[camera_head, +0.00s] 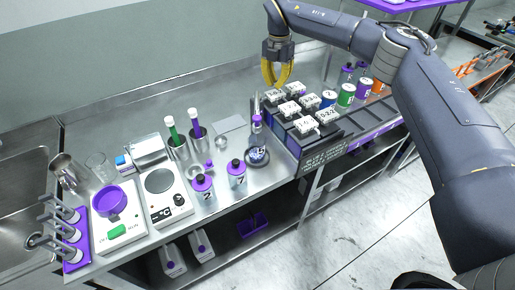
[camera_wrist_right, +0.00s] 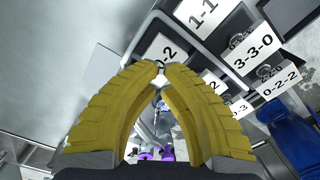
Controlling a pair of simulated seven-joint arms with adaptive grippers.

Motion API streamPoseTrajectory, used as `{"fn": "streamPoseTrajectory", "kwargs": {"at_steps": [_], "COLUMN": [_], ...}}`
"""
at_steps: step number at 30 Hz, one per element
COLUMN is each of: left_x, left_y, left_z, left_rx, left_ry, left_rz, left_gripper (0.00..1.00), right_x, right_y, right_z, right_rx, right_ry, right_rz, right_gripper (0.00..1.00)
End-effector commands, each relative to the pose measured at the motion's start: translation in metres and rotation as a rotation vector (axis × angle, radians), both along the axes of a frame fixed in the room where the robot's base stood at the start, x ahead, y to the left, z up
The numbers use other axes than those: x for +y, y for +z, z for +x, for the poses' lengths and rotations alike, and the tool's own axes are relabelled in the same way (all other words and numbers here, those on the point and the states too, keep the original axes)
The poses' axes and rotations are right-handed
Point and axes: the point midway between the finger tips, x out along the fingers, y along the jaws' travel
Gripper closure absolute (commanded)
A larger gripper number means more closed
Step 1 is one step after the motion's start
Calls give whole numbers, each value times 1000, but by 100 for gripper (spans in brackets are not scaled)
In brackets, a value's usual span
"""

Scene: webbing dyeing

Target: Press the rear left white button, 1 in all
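Several white labelled blocks sit in two rows on a dark rack (camera_head: 331,146) in the head view. The rear left white block (camera_head: 273,95) lies at the far left corner of the group. My right gripper (camera_head: 276,84) points down just above and behind this block, with its yellow fingers bowed and their tips nearly meeting. In the right wrist view, my right gripper (camera_wrist_right: 161,68) has its tips in front of a white block (camera_wrist_right: 164,48) whose label is partly hidden. I cannot tell whether the tips touch it. Nothing is seen held. My left gripper is out of view.
Other white blocks, such as the 3-3-0 block (camera_wrist_right: 254,47), stand close by. Coloured cans, including a green can (camera_head: 346,95), stand right of the rack. A clamp stand (camera_head: 257,157) and purple-capped bottles (camera_head: 236,174) are to the left.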

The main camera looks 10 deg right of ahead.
Motion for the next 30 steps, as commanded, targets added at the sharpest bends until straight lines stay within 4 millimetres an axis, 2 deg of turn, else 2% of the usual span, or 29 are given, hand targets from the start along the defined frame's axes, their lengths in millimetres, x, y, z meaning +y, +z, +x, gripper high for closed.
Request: {"fn": "streamPoseTrajectory", "kwargs": {"at_steps": [8,30], "left_x": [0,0], "left_y": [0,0], "left_z": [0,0], "left_rx": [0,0], "left_ry": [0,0], "left_rz": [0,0], "left_gripper": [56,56], "right_x": [0,0], "right_y": [-2,-26], "right_z": [0,0], "right_rx": [0,1], "right_ry": [0,0], "right_rz": [0,-1], "right_gripper": [100,100]}}
